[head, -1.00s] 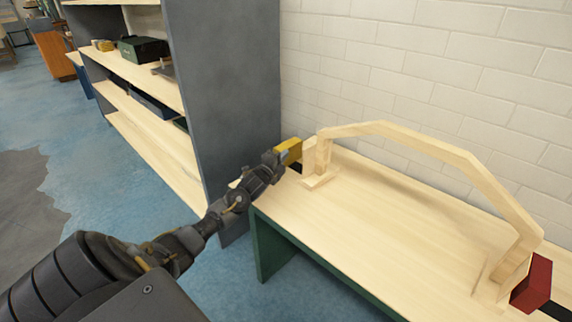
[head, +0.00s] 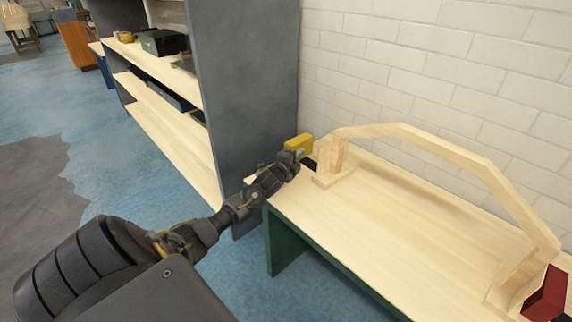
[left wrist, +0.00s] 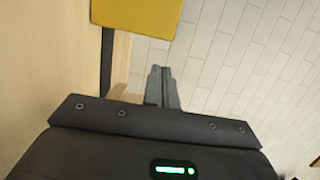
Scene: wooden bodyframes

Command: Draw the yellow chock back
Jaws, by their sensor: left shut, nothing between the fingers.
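My left gripper (head: 295,155) is at the chock's near-left side. In the left wrist view, the yellow chock (left wrist: 138,15) is at the top edge, cut off by the picture. The shut fingers (left wrist: 163,72) point toward it with a small visible gap and nothing between them. My right gripper is not in view.
A red block (head: 548,295) on a dark bar stands at the bodyframe's other end. The pale bench top (head: 370,215) is mostly clear. A grey shelf unit (head: 247,100) stands left of the bench, and a white brick wall (head: 440,60) runs behind.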

